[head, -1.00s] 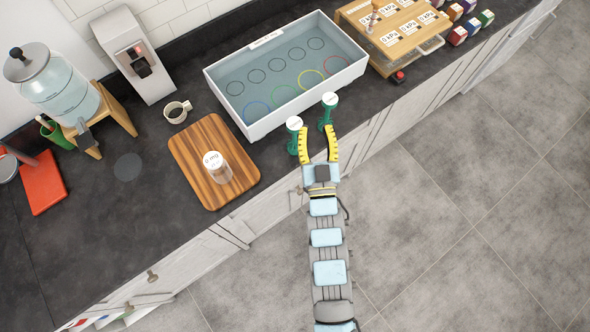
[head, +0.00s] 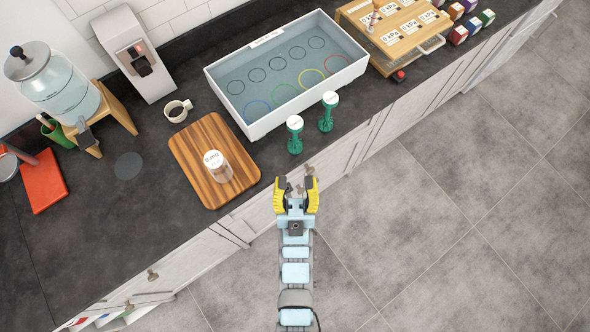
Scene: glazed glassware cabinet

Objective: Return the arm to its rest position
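My gripper (head: 297,186) is in front of the counter's front edge, over the grey floor. Its two yellow fingers are spread apart with nothing between them. Two green pieces with white round tops stand on the counter ahead of it, the left one (head: 295,136) and the right one (head: 327,112). My gripper is clear of both. My light blue arm runs down from the gripper to the bottom of the picture.
A white tray (head: 231,108) with coloured rings stands at the back. A white cup (head: 177,112), a water dispenser (head: 55,88) and a wooden drawer box (head: 376,43) are farther off. The floor (head: 430,230) is clear.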

